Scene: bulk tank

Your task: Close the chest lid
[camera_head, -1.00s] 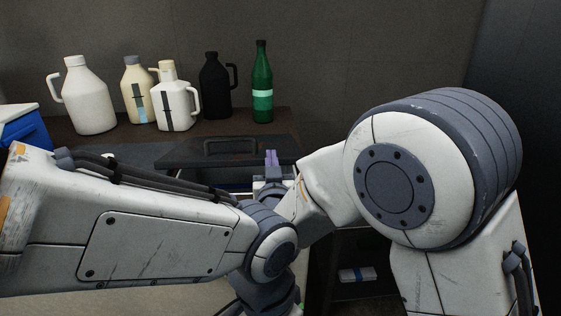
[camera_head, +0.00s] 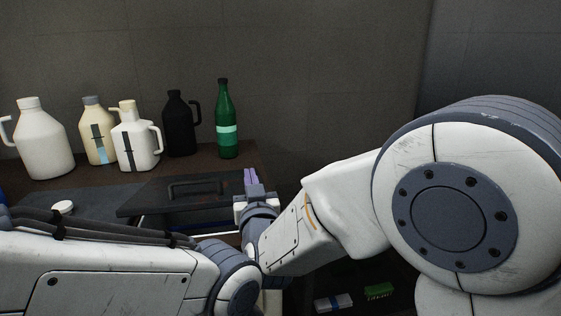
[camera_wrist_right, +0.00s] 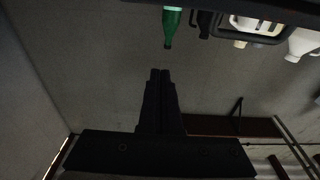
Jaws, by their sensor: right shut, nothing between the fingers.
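The chest has a dark flat lid (camera_head: 215,187) with a raised handle (camera_head: 196,187). It sits on the dark counter in the head view, and a pale blue-white edge (camera_head: 190,226) shows under its front. The lid looks low and nearly level; I cannot tell whether it is fully seated. My right gripper (camera_head: 251,176), with purple fingertips, is shut and empty at the lid's right edge; contact is unclear. In the right wrist view the shut fingers (camera_wrist_right: 160,75) point up the picture, with a dark handle (camera_wrist_right: 252,32) at upper right. My left gripper is out of view.
Jugs stand behind the chest: white (camera_head: 42,140), cream (camera_head: 97,130), white (camera_head: 136,138) and black (camera_head: 179,125). A green bottle (camera_head: 226,125) stands at their right. Small packets (camera_head: 334,303) lie low down at right. My left forearm crosses the lower left.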

